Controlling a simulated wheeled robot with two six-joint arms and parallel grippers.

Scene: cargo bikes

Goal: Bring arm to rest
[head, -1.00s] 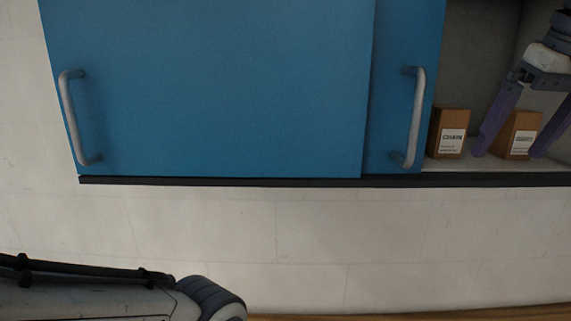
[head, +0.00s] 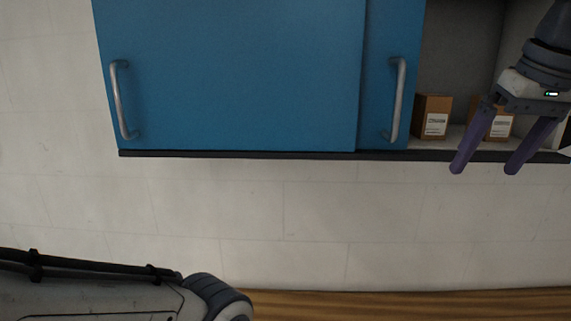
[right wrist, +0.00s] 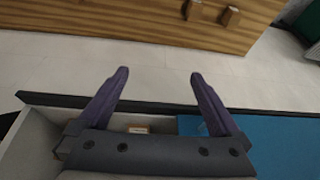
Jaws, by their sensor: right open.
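My right gripper (head: 487,170) is at the right of the head view, pointing down in front of the open cabinet section. Its purple fingers are spread and hold nothing. In the right wrist view the same fingers (right wrist: 158,75) are apart with nothing between them. Part of my left arm (head: 120,285) shows at the lower left of the head view; its gripper is not seen.
A wall cabinet with blue sliding doors (head: 230,75) and metal handles has its right side open. Two brown labelled boxes, a left one (head: 433,115) and a right one (head: 499,124), stand on its shelf. A wooden surface (head: 400,304) lies below. The wall between is clear.

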